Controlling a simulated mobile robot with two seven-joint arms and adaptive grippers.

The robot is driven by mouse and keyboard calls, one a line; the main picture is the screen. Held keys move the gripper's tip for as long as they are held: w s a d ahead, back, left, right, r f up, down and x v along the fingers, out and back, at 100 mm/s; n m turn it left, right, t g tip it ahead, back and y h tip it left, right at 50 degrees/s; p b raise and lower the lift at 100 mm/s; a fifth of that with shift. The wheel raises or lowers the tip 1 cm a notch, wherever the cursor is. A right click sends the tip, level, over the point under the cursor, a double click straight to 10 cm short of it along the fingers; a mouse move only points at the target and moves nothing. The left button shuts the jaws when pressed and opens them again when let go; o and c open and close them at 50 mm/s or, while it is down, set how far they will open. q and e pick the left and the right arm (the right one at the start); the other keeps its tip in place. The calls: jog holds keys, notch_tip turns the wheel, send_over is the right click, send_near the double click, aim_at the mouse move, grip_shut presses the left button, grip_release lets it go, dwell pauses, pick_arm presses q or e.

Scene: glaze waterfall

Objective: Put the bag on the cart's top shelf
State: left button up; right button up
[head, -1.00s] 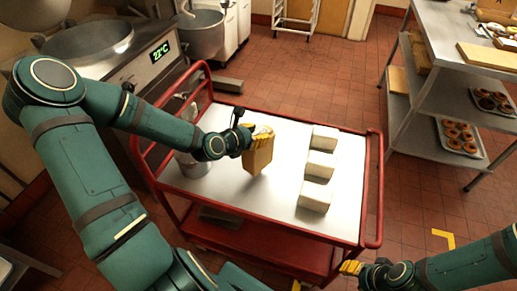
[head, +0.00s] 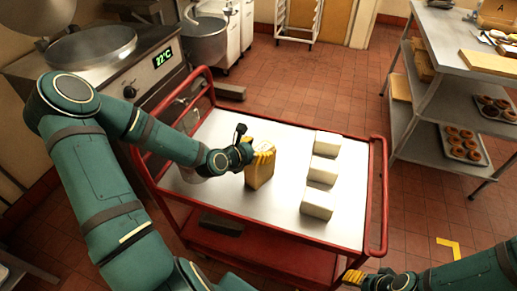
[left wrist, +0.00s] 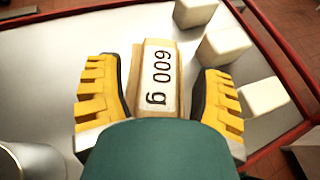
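The bag (head: 264,145) is a tan, upright block with a pale top, standing on the cart's white top shelf (head: 225,125), left of the white blocks. In the left wrist view the bag's top (left wrist: 158,75) reads "600 g". My left gripper (head: 258,168) is around the bag, with yellow fingers on both sides. In the left wrist view its fingers (left wrist: 158,85) are spread, with a clear gap on the right side. The fingers hide part of the bag's sides in the head view. My right gripper (head: 353,276) is low by the cart's front right corner, its opening unclear.
Three white blocks (head: 322,170) stand in a row on the shelf's right side. A metal container (left wrist: 25,160) is at the shelf's left. Red rails (head: 378,200) edge the cart. A steel table (head: 440,50) stands at the right. Bare shelf lies behind the bag.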

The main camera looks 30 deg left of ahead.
pick_arm(q)
jog(key=shift+s+a+r, duration=0.1)
jog(key=shift+s+r, duration=0.25)
jog(key=shift+p+v, duration=2.5)
jog(key=shift+v, duration=3.05)
jog(key=d+f+m+g+h, duration=0.1)
jog(key=d+f+m+g, duration=0.1)
jog(key=d+m, duration=0.5)
jog(key=s+d+f+m+g+h, duration=0.1)
jog(key=d+f+m+g, duration=0.2)
jog(key=d+f+m, duration=0.2)
jog(key=s+d+f+m+g+h, duration=0.1)
jog(key=d+f+m, duration=0.3)
jog(key=d+m, duration=0.4)
jog(key=shift+d+f+m+g, duration=0.15)
jog(key=shift+d+m+g, duration=0.25)
jog(key=shift+g, duration=0.5)
jog(key=s+d+f+m+g+y, duration=0.1)
jog(key=s+d+f+m+g, duration=0.2)
jog(key=m, duration=0.8)
jog(key=shift+s+d+f+y, duration=0.2)
jog(key=shift+s+d+y, duration=0.1)
jog(key=shift+s+d, duration=0.25)
